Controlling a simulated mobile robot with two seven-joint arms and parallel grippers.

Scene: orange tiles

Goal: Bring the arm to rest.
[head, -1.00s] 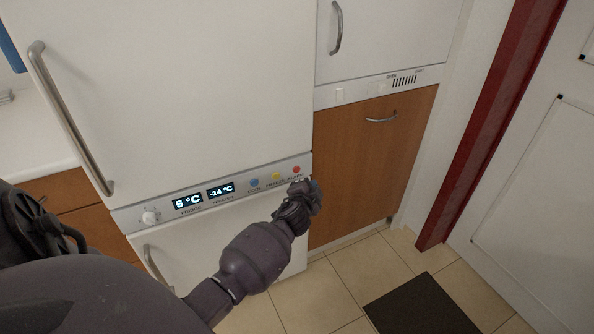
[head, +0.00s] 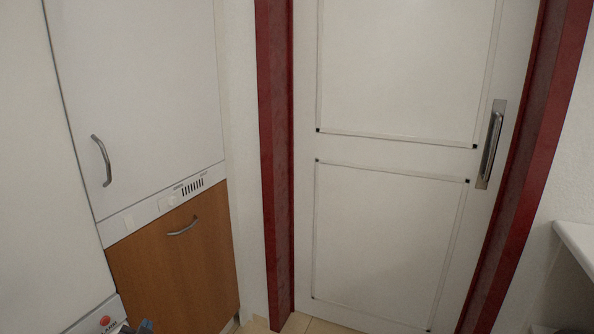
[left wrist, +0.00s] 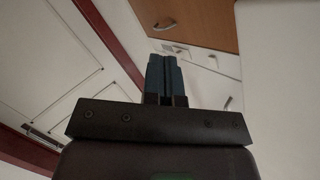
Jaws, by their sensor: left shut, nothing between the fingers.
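My left gripper (head: 138,327) barely shows at the bottom left edge of the head view, beside the red button on the fridge panel. In the left wrist view the left gripper (left wrist: 163,75) has its two blue-grey fingers shut together with nothing between them. Most of the left arm is out of the head view. My right gripper is in neither view.
The fridge panel (head: 88,318) with a red button is at the lower left. A wooden cabinet front (head: 178,262) stands right of it, below a white cabinet door (head: 140,100). A white door (head: 390,235) with a metal handle (head: 491,145) sits in a red frame. A white ledge (head: 578,243) is at right.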

